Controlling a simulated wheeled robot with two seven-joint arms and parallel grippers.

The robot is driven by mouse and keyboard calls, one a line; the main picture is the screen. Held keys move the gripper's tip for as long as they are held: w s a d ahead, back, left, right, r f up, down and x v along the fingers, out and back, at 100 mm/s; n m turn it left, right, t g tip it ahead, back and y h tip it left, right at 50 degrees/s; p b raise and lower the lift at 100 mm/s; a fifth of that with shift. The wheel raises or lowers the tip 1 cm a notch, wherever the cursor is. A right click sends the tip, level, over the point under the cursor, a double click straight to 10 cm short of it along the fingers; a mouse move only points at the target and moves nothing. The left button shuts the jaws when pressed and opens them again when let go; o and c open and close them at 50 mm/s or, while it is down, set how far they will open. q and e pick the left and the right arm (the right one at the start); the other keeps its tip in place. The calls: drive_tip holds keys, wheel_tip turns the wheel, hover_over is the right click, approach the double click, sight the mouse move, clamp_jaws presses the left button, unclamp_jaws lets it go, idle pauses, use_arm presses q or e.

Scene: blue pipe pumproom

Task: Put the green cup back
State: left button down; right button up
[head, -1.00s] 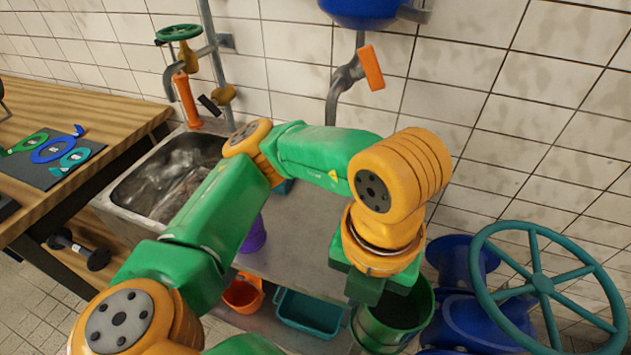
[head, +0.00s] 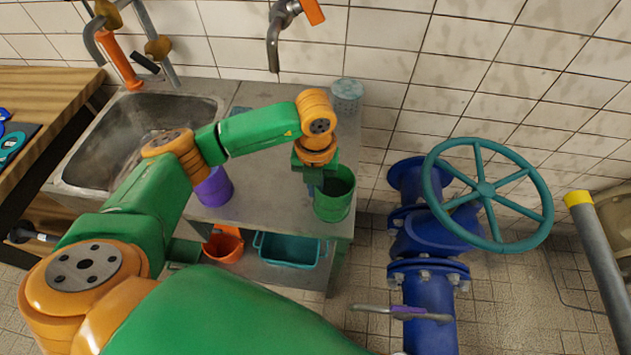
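The green cup (head: 336,198) is upright at the front right corner of the steel counter (head: 265,190). My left gripper (head: 316,184) reaches down at the cup's left rim and appears shut on its wall; the fingertips are partly hidden. I cannot tell whether the cup's bottom touches the counter or hangs just above it. My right gripper is not in view.
A purple cup (head: 214,187) stands left on the counter, beside the sink (head: 135,150). A perforated canister (head: 347,94) stands at the back. An orange bucket (head: 224,244) and teal basin (head: 290,249) sit below. Blue pipework with a teal handwheel (head: 486,190) is at right.

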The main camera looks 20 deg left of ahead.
use_arm(q)
drive_tip(key=shift+f+b, duration=0.35)
drive_tip(key=c, duration=1.1)
unclamp_jaws()
drive_tip(key=shift+r, duration=0.1)
drive_tip(key=shift+r, duration=0.1)
drive_tip(key=shift+r, duration=0.25)
wheel_tip(320, 180, up, 11)
drive_tip(key=shift+f+b, duration=0.1)
drive_tip(key=shift+b, duration=0.55)
drive_tip(key=shift+s+r, duration=0.1)
drive_tip(key=shift+r, duration=0.35)
